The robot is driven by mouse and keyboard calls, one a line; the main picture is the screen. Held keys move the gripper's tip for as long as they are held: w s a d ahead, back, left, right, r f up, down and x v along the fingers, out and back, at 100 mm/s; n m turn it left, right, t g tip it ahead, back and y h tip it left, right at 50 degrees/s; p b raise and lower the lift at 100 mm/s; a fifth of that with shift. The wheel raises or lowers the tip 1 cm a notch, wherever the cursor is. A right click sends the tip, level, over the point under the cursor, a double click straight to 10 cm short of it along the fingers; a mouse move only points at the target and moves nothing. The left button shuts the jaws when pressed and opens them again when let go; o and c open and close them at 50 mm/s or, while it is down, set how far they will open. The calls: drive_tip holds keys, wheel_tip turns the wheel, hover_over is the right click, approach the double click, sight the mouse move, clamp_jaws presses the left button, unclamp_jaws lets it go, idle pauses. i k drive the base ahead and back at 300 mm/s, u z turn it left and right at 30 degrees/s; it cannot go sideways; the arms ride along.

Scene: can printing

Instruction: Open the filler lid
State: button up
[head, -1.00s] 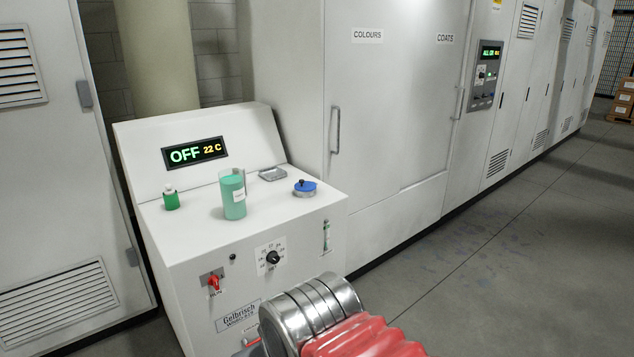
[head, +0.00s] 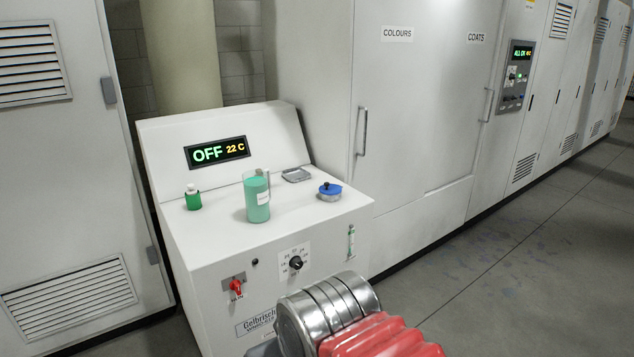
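A white machine (head: 205,265) with a sloped panel stands ahead, its display (head: 217,152) reading OFF 22 C. On its top, at the right, is a low round metal neck with a blue cap (head: 330,189), which may be the filler lid; it looks closed. A small square grey metal piece (head: 296,174) lies flat behind it. My arm, silver and red, shows at the bottom, in front of the machine. My gripper's fingers are not visible.
A clear jug of green liquid (head: 257,199) and a small green bottle with a white cap (head: 193,198) stand on the machine top. The front has a red switch (head: 236,287) and a black dial (head: 295,263). Tall cabinets (head: 420,110) stand behind; grey floor (head: 520,250) is free at right.

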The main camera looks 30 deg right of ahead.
sight(327, 188)
drive_tip(key=i, duration=1.3)
drive_tip(key=z, duration=0.05)
